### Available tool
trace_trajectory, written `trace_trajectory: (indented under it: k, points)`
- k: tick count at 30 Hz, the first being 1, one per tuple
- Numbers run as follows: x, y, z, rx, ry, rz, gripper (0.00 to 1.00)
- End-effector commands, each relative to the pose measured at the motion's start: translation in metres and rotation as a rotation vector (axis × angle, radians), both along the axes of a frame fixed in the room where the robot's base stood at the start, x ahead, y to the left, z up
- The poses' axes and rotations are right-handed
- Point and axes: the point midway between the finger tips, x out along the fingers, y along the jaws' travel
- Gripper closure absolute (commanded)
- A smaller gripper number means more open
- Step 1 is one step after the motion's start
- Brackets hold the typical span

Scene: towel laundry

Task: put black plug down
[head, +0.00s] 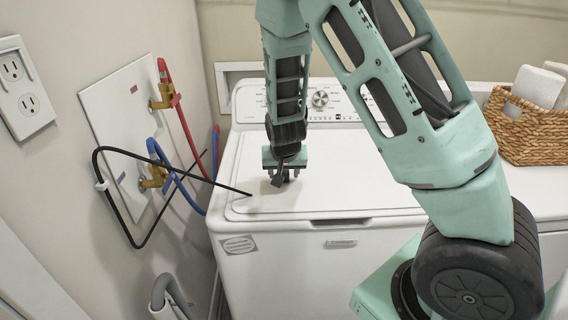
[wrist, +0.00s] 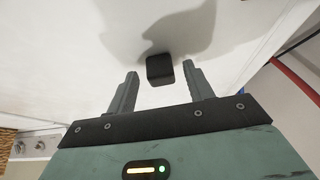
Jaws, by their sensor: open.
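The black plug (wrist: 159,69) is a small dark block in the wrist view, between the tips of my open gripper (wrist: 160,72), with a visible gap to each finger. A soft shadow lies beside it on the white surface. In the head view my gripper (head: 285,166) points down over the white washer lid (head: 350,190). The plug shows there as a dark shape (head: 279,179) just under the fingers. I cannot tell whether its underside touches the lid.
A black cord (head: 120,205) loops from the wall, its free end over the lid's left side. Red (head: 184,125) and blue (head: 183,190) hoses run beside the washer. A wall outlet (head: 29,103) is at far left. A wicker basket (head: 530,135) stands right. The lid's middle is clear.

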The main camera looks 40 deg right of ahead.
Motion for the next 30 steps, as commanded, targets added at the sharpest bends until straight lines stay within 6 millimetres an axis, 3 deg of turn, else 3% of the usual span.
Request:
trace_trajectory:
  k: [18,24,30]
  points:
    - [-0.035,0.026,0.096,0.001,-0.002,0.004,0.48]
    - [-0.043,0.03,0.112,0.0,0.0,0.001,0.48]
    - [-0.045,0.031,0.116,0.001,0.001,0.001,0.48]
